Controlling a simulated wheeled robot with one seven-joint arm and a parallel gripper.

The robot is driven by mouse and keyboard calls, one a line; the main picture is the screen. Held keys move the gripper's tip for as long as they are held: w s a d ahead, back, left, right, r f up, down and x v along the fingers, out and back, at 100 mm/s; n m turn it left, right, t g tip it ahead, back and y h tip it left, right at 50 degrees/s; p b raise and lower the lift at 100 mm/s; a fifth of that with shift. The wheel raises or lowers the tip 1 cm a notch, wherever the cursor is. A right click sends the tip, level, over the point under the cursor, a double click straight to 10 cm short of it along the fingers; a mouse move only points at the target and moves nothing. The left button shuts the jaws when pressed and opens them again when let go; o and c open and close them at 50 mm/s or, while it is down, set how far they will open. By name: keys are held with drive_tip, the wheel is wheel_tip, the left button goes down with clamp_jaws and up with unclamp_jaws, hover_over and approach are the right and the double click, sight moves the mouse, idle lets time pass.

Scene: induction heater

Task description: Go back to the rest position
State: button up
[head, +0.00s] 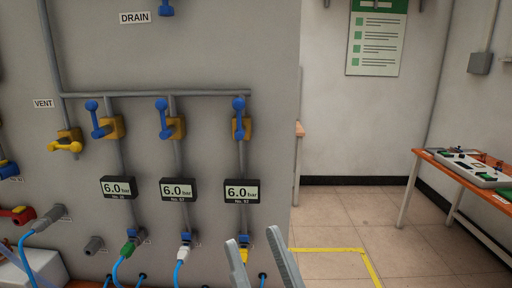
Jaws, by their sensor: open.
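My gripper (260,262) shows at the bottom middle of the head view as two grey fingers. The rest of my arm is below the picture's edge.
The panel carries blue-handled valves (162,112), a yellow-handled valve (66,142), and three gauges (179,190) reading 6.0 bar. Blue hoses (122,270) hang below. An orange table (430,157) with equipment stands at right. Tiled floor (345,215) with yellow tape is clear between.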

drive_tip(key=s+d+f+m+g+h, duration=0.1)
drive_tip(key=s+d+f+h, duration=0.3)
drive_tip(key=s+f, duration=0.5)
drive_tip(key=s+d+f+m+g+h, duration=0.2)
drive_tip(key=s+d+f+g+h, duration=0.2)
drive_tip(key=s+d+f, duration=0.5)
drive_tip(key=s+d+f+m+g+h, duration=0.2)
drive_tip(key=s+d+f, duration=0.4)
drive_tip(key=s+f, duration=0.3)
drive_tip(key=shift+d+f+g+h, duration=0.4)
drive_tip(key=shift+g+h, duration=0.3)
drive_tip(key=shift+h, duration=0.2)
